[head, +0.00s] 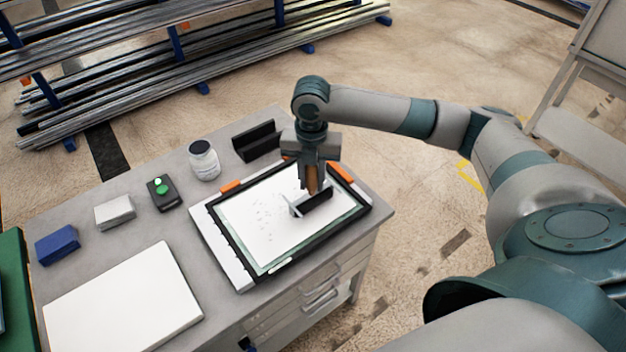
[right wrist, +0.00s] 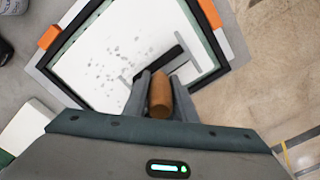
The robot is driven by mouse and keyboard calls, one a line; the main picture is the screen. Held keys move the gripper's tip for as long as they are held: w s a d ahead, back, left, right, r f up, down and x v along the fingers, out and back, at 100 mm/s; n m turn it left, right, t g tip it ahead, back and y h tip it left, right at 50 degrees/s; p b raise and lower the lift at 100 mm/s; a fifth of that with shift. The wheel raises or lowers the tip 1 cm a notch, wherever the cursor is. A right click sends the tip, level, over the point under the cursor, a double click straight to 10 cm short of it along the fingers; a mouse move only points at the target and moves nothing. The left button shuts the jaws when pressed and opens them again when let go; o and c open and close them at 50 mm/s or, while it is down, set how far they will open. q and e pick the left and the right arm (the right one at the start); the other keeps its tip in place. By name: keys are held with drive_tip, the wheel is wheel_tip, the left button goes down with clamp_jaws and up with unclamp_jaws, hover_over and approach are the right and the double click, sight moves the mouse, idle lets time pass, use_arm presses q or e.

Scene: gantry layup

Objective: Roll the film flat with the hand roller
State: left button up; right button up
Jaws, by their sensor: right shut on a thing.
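The film (head: 262,213) is a white sheet with several small grey specks, lying inside a black frame (head: 231,243) with orange clips on the grey bench. In the right wrist view the film (right wrist: 105,60) shows the specks to the left of the roller. The hand roller has a brown handle (right wrist: 160,95) and a dark roller bar (head: 317,201). My right gripper (head: 313,186) is shut on the handle and holds the roller over the right part of the film. I cannot tell whether the bar touches the film. My left gripper is not in view.
Metal racks (head: 180,60) stand behind.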

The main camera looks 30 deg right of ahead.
drive_tip(key=shift+w+a, duration=0.15)
drive_tip(key=shift+w, duration=1)
drive_tip(key=shift+w, duration=1.4)
drive_tip(key=shift+w, duration=0.15)
drive_tip(key=shift+w+a+f, duration=0.1)
drive_tip(key=shift+w+a, duration=0.1)
drive_tip(key=shift+w, duration=1)
